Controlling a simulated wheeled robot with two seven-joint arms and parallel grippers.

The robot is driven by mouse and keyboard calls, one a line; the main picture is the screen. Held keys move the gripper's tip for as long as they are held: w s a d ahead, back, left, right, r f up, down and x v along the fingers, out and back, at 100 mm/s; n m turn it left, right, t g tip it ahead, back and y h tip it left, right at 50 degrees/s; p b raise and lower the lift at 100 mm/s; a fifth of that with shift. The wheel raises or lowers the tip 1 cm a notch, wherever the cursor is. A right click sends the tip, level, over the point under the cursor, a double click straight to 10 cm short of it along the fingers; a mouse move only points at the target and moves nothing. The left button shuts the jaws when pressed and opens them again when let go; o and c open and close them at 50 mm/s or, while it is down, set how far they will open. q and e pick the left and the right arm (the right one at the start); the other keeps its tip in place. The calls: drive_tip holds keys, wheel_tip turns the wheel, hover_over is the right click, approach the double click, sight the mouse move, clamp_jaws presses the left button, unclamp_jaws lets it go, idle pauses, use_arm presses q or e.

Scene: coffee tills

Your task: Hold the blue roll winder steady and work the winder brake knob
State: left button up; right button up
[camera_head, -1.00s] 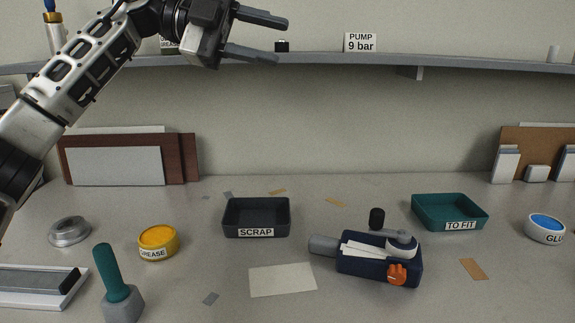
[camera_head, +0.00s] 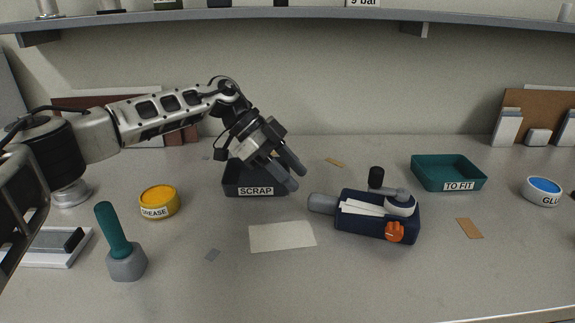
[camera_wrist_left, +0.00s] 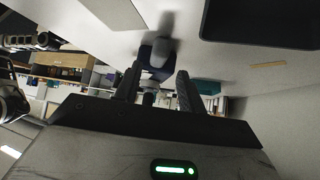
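The blue roll winder (camera_head: 376,226) sits on the bench right of centre, with a grey cylinder at its left end, a crank with a black handle on top and white paper in it. The orange winder brake knob (camera_head: 395,232) is on its front side. My left gripper (camera_head: 295,175) is open and empty, in front of the scrap tray, up and left of the winder. In the left wrist view the winder (camera_wrist_left: 155,52) shows beyond the two fingers (camera_wrist_left: 155,85). My right gripper is not in view.
A black scrap tray (camera_head: 235,190) is behind my left gripper. A teal tray (camera_head: 448,173), a glue bowl (camera_head: 543,191), a grease tub (camera_head: 159,203) and a teal-handled tool (camera_head: 118,245) stand around. A white card (camera_head: 282,237) lies flat left of the winder. The front bench is mostly clear.

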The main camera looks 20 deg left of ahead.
sight(313, 195)
use_arm(q)
drive_tip(key=x, duration=0.7)
drive_tip(key=shift+r, duration=0.2)
clamp_jaws()
drive_tip(key=shift+f, duration=0.25)
idle(0.7)
drive_tip(key=shift+o, duration=0.8)
unclamp_jaws()
drive_tip(key=shift+r, duration=0.1)
clamp_jaws()
